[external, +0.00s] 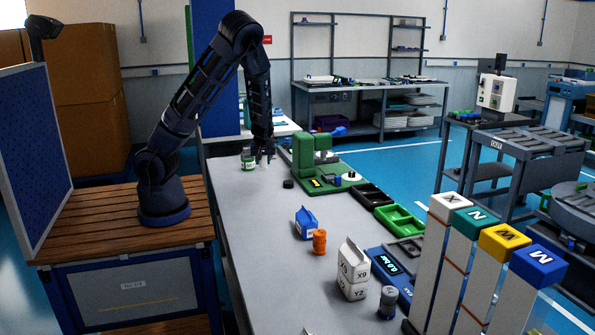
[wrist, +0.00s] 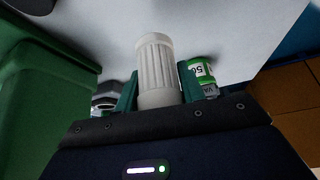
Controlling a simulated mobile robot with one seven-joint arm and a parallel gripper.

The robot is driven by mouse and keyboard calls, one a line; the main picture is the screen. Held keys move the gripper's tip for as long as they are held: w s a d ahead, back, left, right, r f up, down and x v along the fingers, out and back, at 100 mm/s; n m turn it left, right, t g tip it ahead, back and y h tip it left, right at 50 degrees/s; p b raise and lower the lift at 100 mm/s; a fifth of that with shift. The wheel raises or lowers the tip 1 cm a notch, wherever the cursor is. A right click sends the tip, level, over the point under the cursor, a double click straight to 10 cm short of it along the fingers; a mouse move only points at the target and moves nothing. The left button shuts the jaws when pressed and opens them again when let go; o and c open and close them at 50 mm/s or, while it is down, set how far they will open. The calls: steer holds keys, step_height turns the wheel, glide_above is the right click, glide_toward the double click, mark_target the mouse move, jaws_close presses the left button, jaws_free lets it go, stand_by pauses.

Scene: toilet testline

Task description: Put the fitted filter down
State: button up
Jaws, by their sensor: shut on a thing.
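The filter (wrist: 155,65) is a white ribbed cylinder in the wrist view, with a smooth collar at its near end. My gripper (wrist: 159,88) is shut on it, one green finger on each side. The filter points away from the wrist, over the pale grey tabletop. I cannot tell whether its far end touches the table. In the external view my gripper (external: 264,157) is low over the far end of the long table (external: 245,215), left of the green machine, and the filter is too small there to make out clearly.
A green and white labelled can (external: 248,158) stands close to my gripper; it shows right of the fingers in the wrist view (wrist: 203,75). The green machine (external: 304,155) stands on the other side. A small black disc (external: 288,184) lies nearer, with clear tabletop before it.

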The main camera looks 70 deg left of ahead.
steer(key=shift+f, duration=3.1)
steer(key=shift+f, duration=0.1)
steer(key=o, duration=1)
steer(key=shift+v, duration=6.05)
steer(key=shift+d, duration=0.1)
